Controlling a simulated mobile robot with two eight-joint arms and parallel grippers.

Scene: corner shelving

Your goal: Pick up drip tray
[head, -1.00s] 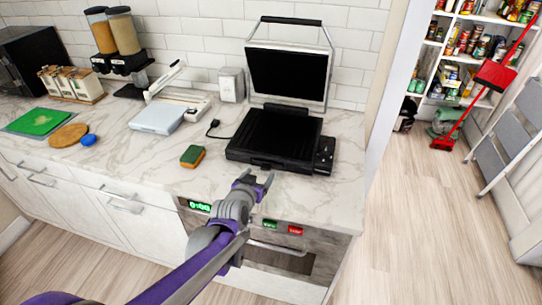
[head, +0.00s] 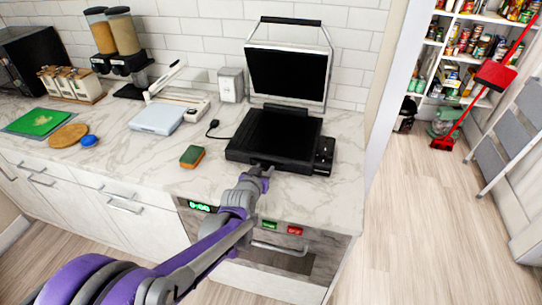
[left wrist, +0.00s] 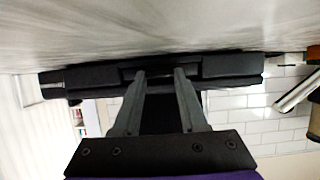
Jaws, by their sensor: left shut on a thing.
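A black electric grill (head: 275,138) stands on the marble counter with its lid up. The drip tray (left wrist: 158,68) is a dark piece low in the grill's front edge; in the head view my gripper mostly hides it. My left gripper (head: 262,172) reaches up to the middle of that front edge. In the left wrist view, which is upside down, the left gripper's fingers (left wrist: 158,76) are at the tray's front and shut on it. The tray sits in the grill's front. My right gripper is not in view.
A green and brown sponge (head: 192,156) lies on the counter left of the grill. A white scale (head: 157,118) and a plug with a cord (head: 212,125) are behind it. An oven front (head: 280,250) is below the counter edge. The counter before the grill is otherwise clear.

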